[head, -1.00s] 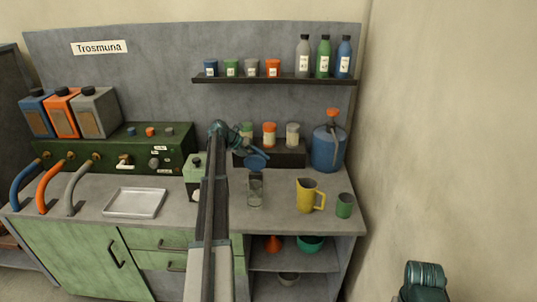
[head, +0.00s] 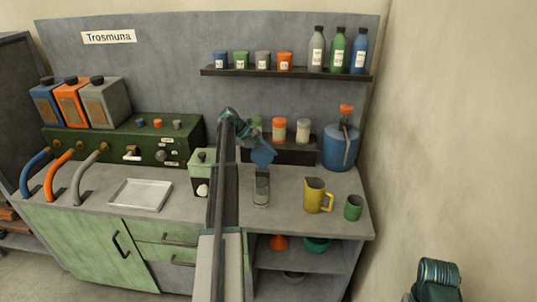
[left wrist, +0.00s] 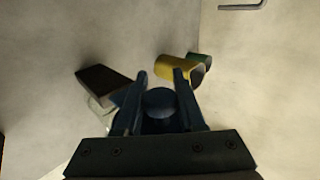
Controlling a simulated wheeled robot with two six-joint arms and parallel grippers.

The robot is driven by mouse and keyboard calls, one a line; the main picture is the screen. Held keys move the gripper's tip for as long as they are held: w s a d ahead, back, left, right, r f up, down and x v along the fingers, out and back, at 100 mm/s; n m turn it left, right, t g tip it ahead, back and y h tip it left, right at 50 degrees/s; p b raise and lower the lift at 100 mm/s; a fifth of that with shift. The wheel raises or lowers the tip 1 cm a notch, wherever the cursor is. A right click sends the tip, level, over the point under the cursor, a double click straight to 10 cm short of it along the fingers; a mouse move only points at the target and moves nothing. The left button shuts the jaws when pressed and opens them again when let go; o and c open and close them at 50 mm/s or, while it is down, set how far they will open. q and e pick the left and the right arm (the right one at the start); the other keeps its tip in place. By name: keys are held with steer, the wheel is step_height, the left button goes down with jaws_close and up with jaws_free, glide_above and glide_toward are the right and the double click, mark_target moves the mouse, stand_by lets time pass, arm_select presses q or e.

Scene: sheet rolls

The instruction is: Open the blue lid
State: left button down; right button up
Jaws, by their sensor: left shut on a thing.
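My left gripper (head: 250,140) is shut on the blue lid (head: 263,154), a round dark-blue disc. The lid hangs tilted in the air above the counter, in front of the jar rack. In the left wrist view the lid (left wrist: 158,102) sits between the two fingers. Just below it in the head view a clear glass vessel (head: 261,190) stands on the counter, with a dark block-like part at its top; the lid looks apart from it. Only a teal part of my right arm shows at the bottom right; its gripper is out of view.
A yellow jug (head: 316,195) and green cup (head: 353,207) stand to the right. Behind are a dark rack (head: 285,152) with jars and a blue canister (head: 340,147). A green dispenser (head: 201,172) and metal tray (head: 140,195) are left. A shelf (head: 285,73) hangs above.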

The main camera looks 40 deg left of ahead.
arm_select(q)
steer(key=c, duration=0.5)
jaws_free()
steer(key=shift+w, duration=0.1)
steer(key=p+v, duration=0.9)
steer(key=v, duration=0.4)
steer(key=shift+s+a+r+p, duration=0.2)
steer(key=shift+a+r+p, duration=0.1)
steer(key=shift+p, duration=0.1)
